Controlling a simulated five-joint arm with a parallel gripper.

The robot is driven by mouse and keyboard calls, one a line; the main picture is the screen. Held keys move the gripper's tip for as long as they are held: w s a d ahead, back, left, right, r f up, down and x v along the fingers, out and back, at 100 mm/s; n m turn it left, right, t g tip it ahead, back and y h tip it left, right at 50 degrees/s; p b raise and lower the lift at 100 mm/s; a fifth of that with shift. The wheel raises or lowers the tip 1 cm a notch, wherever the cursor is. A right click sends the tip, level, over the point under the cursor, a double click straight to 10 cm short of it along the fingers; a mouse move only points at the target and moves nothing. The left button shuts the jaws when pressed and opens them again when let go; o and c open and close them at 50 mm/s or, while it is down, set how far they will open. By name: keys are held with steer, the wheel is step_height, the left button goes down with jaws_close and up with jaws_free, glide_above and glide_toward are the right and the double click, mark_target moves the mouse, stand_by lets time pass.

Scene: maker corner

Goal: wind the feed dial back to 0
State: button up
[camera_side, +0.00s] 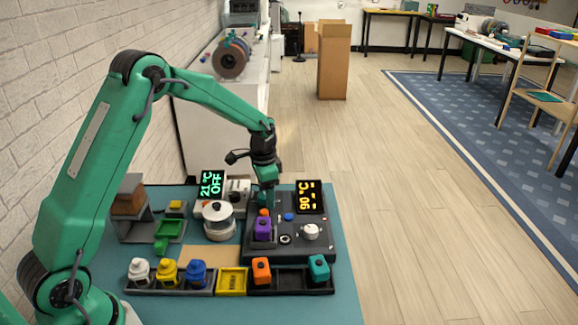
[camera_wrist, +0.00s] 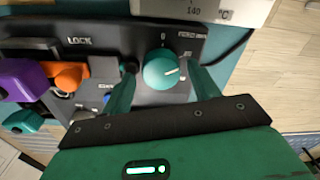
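The feed dial (camera_wrist: 158,74) is a round teal knob on a dark panel (camera_wrist: 215,38). A 0 is printed above it in the wrist view. Its short white mark points right and slightly up, away from the 0. My gripper (camera_wrist: 160,66) is over the dial, with one finger on each side. A gap shows between the left finger and the knob; the right finger is close to its edge, and I cannot tell if it touches. In the side view my gripper (camera_side: 265,196) points down at the back of the dark machine (camera_side: 288,252) and hides the dial.
A purple block (camera_side: 262,229) and orange part (camera_wrist: 70,76) sit left of the dial. A lit 90 °C display (camera_side: 310,197) stands behind right, a 21 °C OFF display (camera_side: 211,185) behind left. A white-lidded pot (camera_side: 218,222) is left of the machine. A parts tray (camera_side: 290,281) lies in front.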

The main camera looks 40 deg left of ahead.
steer(key=c, duration=0.8)
steer(key=shift+d, duration=0.1)
steer(key=shift+n, duration=1.6)
steer(key=n, duration=0.9)
steer(key=shift+f+g, duration=0.15)
steer(key=shift+g, duration=0.25)
steer(key=o, duration=1)
steer(key=shift+w, duration=0.1)
steer(key=shift+c, duration=0.2)
